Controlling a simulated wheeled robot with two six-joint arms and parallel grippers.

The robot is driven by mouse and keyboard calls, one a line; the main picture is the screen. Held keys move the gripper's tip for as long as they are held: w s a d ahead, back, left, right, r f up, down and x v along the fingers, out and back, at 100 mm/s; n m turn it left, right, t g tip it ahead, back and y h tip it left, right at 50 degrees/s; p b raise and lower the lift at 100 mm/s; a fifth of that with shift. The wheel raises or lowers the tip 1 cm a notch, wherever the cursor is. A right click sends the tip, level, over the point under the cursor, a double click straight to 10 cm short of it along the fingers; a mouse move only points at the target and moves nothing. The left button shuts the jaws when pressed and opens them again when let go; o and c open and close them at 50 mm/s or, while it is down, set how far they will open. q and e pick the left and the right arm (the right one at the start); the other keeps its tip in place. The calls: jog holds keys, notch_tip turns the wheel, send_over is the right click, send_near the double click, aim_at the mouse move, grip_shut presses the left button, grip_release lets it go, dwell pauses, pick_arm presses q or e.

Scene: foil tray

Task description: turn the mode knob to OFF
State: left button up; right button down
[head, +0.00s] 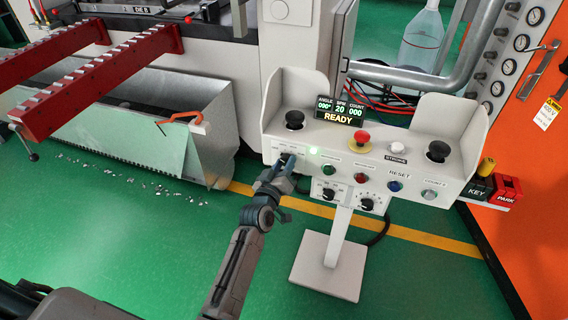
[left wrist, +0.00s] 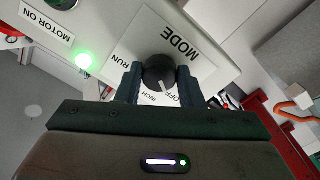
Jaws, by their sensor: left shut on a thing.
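The mode knob (left wrist: 159,72) is a round black knob on a white plate marked MODE, RUN, INCH and OFF. It sits at the left end of the control panel (head: 345,152). My left gripper (left wrist: 158,80) is shut on it, one finger on each side. In the left wrist view the knob's white line slants down and right, toward the OFF label (left wrist: 172,98); the fingers partly hide the plate. In the head view my left gripper (head: 285,168) reaches up to the panel and mostly covers the knob. My right gripper is not in view.
A green lamp (head: 313,150) glows beside the knob. A display (head: 341,109) reads READY. A red emergency button (head: 361,138), several other buttons and two black palm buttons share the panel. A metal bin (head: 205,125) stands to the left. Green floor around the pedestal is open.

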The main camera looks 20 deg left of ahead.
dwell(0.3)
pick_arm(q)
jog(key=o, duration=1)
jog(key=shift+s, duration=0.1)
jog(key=shift+s+f, duration=0.1)
jog(key=shift+s, duration=0.2)
jog(key=s+b, duration=0.2)
jog(key=s, duration=0.8)
jog(key=shift+a, duration=0.3)
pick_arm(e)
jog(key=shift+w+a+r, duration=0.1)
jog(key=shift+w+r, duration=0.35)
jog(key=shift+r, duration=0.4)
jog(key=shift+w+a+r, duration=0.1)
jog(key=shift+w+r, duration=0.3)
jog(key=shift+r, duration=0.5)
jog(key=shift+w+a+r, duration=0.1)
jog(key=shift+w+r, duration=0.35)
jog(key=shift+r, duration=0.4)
